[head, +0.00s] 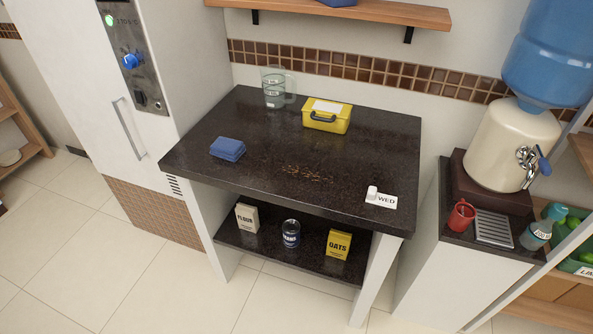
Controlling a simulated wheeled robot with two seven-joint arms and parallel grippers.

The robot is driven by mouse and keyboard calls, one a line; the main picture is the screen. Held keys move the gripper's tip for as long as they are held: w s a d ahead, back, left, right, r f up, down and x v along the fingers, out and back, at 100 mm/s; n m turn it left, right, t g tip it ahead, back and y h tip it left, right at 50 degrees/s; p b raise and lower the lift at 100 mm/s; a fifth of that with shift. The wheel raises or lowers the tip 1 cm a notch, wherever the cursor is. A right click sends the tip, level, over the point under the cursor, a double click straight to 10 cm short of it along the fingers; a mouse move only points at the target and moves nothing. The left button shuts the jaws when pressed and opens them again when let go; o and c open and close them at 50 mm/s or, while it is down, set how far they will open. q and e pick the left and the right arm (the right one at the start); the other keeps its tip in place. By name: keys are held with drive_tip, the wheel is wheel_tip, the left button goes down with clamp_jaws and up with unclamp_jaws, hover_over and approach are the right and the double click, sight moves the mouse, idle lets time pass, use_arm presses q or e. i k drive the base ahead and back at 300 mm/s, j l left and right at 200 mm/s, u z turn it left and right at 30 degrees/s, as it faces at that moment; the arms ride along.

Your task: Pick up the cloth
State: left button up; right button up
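A folded blue cloth (228,149) lies on the left part of the dark countertop (215,180). It looks like a small stacked square. Reddish-brown crumbs (307,174) are scattered on the counter to the right of the cloth. Neither of my grippers shows in the head view.
A glass measuring jug (275,88) and a yellow box (327,116) stand at the counter's back. A white card marked WED (381,200) lies front right. Flour (247,218), a can (291,233) and oats (338,244) stand on the lower shelf. A tall white cabinet (180,60) borders the left.

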sight(231, 149)
drive_tip(key=i+j+z, duration=0.1)
drive_tip(key=j, duration=0.3)
drive_tip(key=i+j, duration=0.2)
drive_tip(key=j, duration=0.2)
drive_tip(key=i+j+z, duration=0.15)
drive_tip(key=j, duration=0.65)
drive_tip(key=i+z, duration=0.05)
drive_tip(key=i, duration=0.05)
